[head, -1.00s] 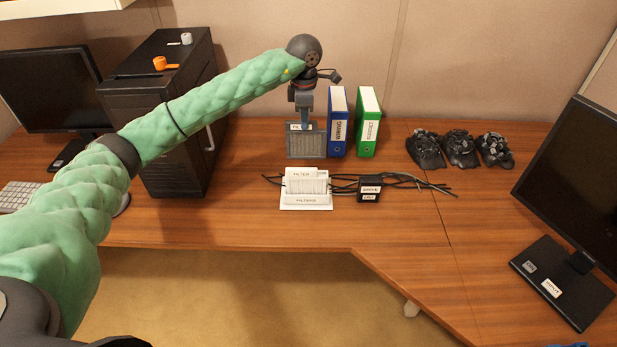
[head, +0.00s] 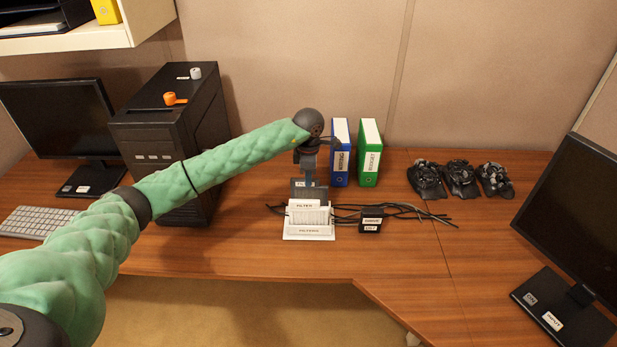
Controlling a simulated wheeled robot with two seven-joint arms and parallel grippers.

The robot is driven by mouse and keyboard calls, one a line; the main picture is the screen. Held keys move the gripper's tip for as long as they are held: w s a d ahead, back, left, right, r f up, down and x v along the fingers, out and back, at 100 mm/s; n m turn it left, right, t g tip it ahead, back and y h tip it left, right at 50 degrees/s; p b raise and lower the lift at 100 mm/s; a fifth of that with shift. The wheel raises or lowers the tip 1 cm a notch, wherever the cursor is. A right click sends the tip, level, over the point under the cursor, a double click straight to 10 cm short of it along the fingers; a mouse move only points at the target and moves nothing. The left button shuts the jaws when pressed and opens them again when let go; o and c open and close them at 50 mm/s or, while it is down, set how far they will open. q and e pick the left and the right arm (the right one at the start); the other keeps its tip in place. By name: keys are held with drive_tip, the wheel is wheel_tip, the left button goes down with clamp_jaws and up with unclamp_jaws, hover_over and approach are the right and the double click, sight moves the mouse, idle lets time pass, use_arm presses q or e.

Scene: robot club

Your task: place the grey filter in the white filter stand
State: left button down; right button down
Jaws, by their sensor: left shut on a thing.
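The white filter stand (head: 309,236) sits on the desk, with a white filter labelled FILTER (head: 305,216) upright in it. My left gripper (head: 308,179) is shut on the grey filter (head: 309,192), which looks dark and upright just behind the white filter. Only the upper part of the grey filter shows; its lower part is hidden behind the white filter. I cannot tell whether its lower edge is inside the stand or above it. My right gripper is not in view.
Black cables (head: 404,213) and a small black labelled box (head: 371,219) lie right of the stand. Blue (head: 340,160) and green (head: 369,160) binders stand behind.

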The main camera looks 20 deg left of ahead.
use_arm(q)
drive_tip(key=shift+f, duration=0.7)
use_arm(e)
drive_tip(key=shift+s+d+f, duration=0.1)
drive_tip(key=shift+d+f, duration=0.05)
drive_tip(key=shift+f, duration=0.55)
use_arm(q)
drive_tip(key=shift+f, duration=0.1)
drive_tip(key=c, duration=1.4)
unclamp_jaws()
drive_tip(key=shift+c, duration=0.2)
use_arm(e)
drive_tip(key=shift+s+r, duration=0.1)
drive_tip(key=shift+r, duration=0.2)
use_arm(q)
drive_tip(key=shift+r, duration=0.2)
